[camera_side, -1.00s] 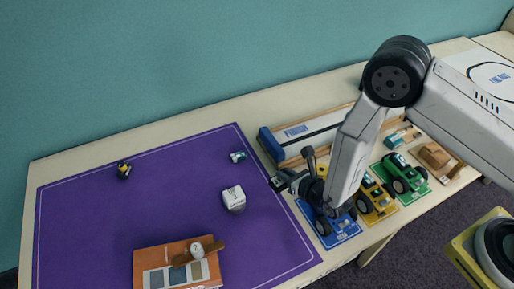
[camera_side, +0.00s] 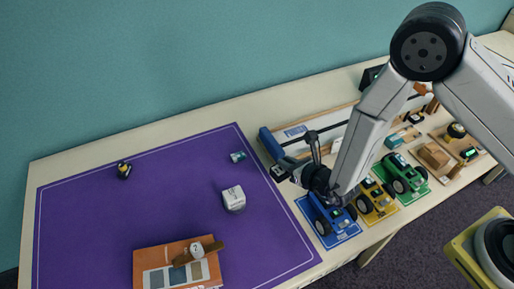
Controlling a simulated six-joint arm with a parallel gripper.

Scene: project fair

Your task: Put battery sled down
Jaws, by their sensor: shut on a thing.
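My gripper (camera_side: 283,171) is above the right edge of the purple mat (camera_side: 150,215), near the front end of a long wooden track. It is shut on a small dark thing with a pale patch, the battery sled (camera_side: 277,172). The sled is small in the picture and partly hidden by the jaws. It looks held clear of the surface, but its exact height cannot be told.
The mat carries a white block (camera_side: 233,198), a small teal part (camera_side: 238,156), a black-and-yellow item (camera_side: 124,170) and an orange book (camera_side: 160,254). Blue (camera_side: 330,217), yellow (camera_side: 375,200) and green (camera_side: 405,178) toy vehicles stand at right. The mat's middle is open.

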